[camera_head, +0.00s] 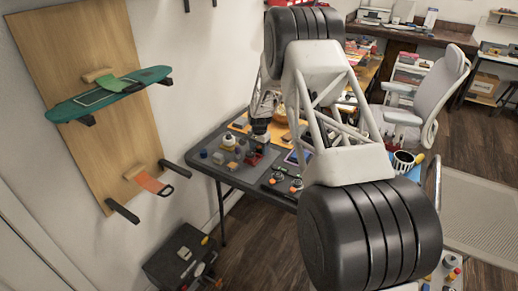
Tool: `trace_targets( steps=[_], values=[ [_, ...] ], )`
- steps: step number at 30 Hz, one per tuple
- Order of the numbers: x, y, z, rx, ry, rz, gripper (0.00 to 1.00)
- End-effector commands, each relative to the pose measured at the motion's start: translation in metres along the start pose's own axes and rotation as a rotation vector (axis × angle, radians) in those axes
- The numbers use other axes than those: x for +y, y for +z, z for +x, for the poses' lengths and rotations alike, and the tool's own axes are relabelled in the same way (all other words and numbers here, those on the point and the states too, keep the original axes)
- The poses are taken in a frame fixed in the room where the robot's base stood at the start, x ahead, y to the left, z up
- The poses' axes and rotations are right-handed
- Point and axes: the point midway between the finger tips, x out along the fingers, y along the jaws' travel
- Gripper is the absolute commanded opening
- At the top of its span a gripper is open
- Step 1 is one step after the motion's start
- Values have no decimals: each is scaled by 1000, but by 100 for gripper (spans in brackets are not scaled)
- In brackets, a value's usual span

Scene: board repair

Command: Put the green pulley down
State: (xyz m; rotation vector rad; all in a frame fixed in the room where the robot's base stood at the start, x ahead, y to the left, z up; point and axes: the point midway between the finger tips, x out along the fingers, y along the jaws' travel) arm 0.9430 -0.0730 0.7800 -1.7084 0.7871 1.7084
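My gripper (260,138) is small and far off in the head view, over the dark grey work table (222,171). Its fingers are too small and partly hidden, so I cannot tell whether they are open or shut. A small red part (254,159) is just below it. I cannot make out a green pulley anywhere; it may be hidden by my arm or too small to tell.
Small parts crowd the table, including a white and yellow one (228,141) and a blue one (203,153). A wooden wall board (85,40) with a green skateboard deck (110,94) is at left. A grey chair (428,100) stands behind my arm.

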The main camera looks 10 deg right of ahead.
Motion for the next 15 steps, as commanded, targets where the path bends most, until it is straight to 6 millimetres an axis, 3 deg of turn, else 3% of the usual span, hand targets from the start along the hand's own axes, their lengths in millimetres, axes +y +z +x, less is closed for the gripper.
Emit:
trace_targets(
  steps=[15],
  values=[
    [0,0,-11,1,-1,0,65]
  ],
)
